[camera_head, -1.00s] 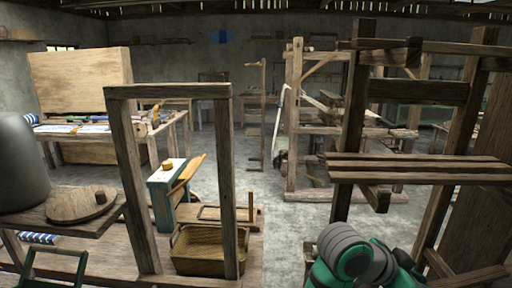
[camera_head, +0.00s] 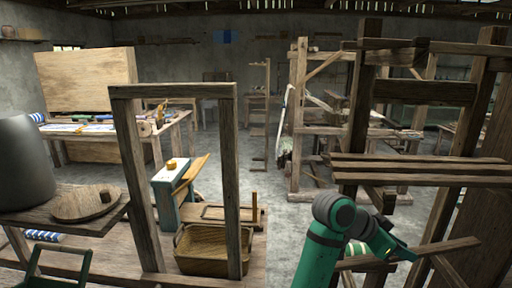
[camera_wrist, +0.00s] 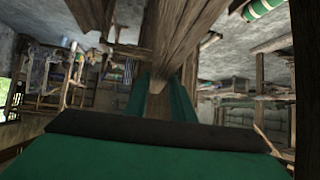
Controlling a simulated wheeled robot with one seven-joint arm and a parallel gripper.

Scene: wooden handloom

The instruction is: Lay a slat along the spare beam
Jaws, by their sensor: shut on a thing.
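My gripper (camera_head: 405,253) is shut on a long brown wooden slat (camera_head: 447,246) at the lower right of the head view. The slat lies nearly level, its right end a little higher. In the wrist view the slat (camera_wrist: 178,45) runs away from between the green fingers (camera_wrist: 165,105). Above the gripper, long horizontal timbers (camera_head: 420,178) cross the front of the right-hand wooden frame, with a dark gap between them. They look like the beam, but I cannot tell which is the spare one. The held slat is below them and apart.
The loom's upright posts (camera_head: 448,205) stand close to the slat on the right. An empty doorway-like frame (camera_head: 240,185) and a wicker basket (camera_head: 213,249) are to the left.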

